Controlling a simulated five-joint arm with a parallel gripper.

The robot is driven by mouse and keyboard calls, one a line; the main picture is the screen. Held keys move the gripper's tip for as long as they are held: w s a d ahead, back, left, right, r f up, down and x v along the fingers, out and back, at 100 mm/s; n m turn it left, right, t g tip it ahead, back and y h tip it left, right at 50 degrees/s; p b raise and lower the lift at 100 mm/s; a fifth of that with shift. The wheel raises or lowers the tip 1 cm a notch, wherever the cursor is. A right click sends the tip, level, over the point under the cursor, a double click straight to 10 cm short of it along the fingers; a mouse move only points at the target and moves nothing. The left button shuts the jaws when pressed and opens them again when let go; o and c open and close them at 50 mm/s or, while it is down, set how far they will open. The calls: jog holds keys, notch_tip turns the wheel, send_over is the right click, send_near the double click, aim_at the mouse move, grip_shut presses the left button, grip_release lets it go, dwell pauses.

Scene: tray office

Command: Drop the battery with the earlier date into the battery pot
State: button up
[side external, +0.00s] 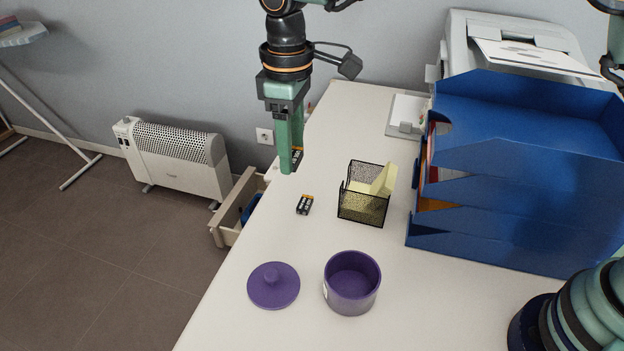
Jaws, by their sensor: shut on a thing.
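My gripper (291,165) points down over the back left part of the desk, shut on a small battery (297,155). Only a dark and orange bit of that battery shows beside the green fingers. A second battery (304,205), black with an orange end, lies on the desk in front of the gripper. The dates on both are too small to read. The purple battery pot (352,300) stands open nearer the front, and I see no battery in it. Its purple lid (273,286) lies flat on the desk to its left, knob up.
A black mesh holder (362,208) with yellow notes stands right of the loose battery. Blue stacked trays (510,195) and a printer (510,50) fill the right side. The desk's left edge is close, with an open drawer (228,220) below. The front desk (420,300) is clear.

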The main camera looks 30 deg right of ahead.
jog(key=s+d+f, duration=0.2)
jog(key=s+f, duration=0.1)
jog(key=s, duration=0.4)
jog(key=s+d+f, duration=0.3)
jog(key=s+f, duration=0.1)
jog(key=s, duration=0.4)
jog(key=shift+a+f, duration=0.1)
jog(key=shift+f, duration=2.95)
jog(key=o, duration=1.4)
jog(key=shift+r, duration=0.15)
notch_tip(320, 180, up, 12)
jog(key=shift+f, duration=0.1)
